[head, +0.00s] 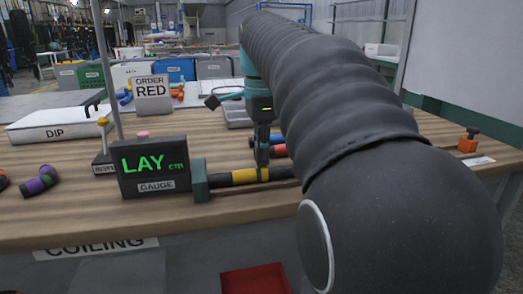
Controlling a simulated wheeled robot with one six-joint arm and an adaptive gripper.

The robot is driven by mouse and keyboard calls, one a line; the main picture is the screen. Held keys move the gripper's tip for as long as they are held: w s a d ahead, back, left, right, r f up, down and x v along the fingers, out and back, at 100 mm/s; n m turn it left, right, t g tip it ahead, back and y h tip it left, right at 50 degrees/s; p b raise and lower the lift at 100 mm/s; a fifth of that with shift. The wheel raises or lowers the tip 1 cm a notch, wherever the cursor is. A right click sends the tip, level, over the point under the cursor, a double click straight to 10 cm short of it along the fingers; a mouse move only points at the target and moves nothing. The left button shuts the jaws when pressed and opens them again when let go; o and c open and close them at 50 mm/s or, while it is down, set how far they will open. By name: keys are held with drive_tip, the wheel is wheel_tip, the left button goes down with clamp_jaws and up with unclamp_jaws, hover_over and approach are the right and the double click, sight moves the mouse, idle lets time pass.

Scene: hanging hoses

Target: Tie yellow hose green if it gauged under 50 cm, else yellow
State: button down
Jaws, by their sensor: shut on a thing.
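The yellow hose (245,177), black with yellow bands, lies on the wooden bench just right of the gauge. My gripper (262,168) points down and is shut on this hose near a yellow band. The hose's right part is hidden behind my arm. A teal block (200,181) stands at the gauge's right side, by the hose's left end. I cannot make out any green or yellow ties.
A purple-and-black hose (39,181) lies at the left. A white "DIP" box (55,129) and an "ORDER RED" sign (152,93) stand behind. Red and blue pieces lie just behind my gripper. A red bin (255,280) is below the bench. My arm hides much of the right side.

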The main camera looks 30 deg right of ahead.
drive_tip(key=shift+f+b, duration=0.3)
drive_tip(key=shift+f, duration=0.15)
idle(0.3)
drive_tip(key=c, duration=1.2)
unclamp_jaws()
drive_tip(key=shift+r, duration=0.1)
drive_tip(key=shift+r, duration=3.65)
